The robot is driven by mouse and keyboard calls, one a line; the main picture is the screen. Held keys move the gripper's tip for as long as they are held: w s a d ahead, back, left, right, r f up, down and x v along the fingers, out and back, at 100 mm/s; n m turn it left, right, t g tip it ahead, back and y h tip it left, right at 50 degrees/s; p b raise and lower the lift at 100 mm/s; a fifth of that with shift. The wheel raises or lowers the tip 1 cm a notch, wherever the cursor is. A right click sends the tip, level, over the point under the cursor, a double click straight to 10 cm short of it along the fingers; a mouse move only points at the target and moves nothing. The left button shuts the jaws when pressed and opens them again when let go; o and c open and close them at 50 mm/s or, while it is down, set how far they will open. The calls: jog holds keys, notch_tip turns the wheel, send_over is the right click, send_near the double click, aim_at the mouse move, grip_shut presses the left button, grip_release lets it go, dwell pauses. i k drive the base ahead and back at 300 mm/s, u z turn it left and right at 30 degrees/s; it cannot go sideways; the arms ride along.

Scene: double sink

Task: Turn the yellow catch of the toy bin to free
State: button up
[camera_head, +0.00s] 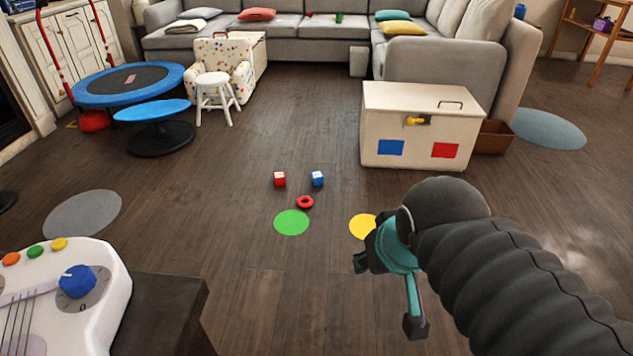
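The toy bin (385,117) is a cream box on the floor, right of the middle, in front of the sofa. Its lid is down and has a dark handle. The yellow catch (418,121) sits high on the bin's front, pointing roughly sideways with a dark part at its left end. A blue square and a red square mark the front below it. My gripper (388,294) is in the lower right foreground, well apart from the bin and nearer to me. Its fingers are spread, with nothing seen between them.
A toy guitar (65,290) is at lower left. Floor before the bin is clear.

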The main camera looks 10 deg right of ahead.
aim_at(410, 121)
jog(key=z, duration=0.4)
jog(key=i, duration=2.2)
jog(key=z, duration=1.75)
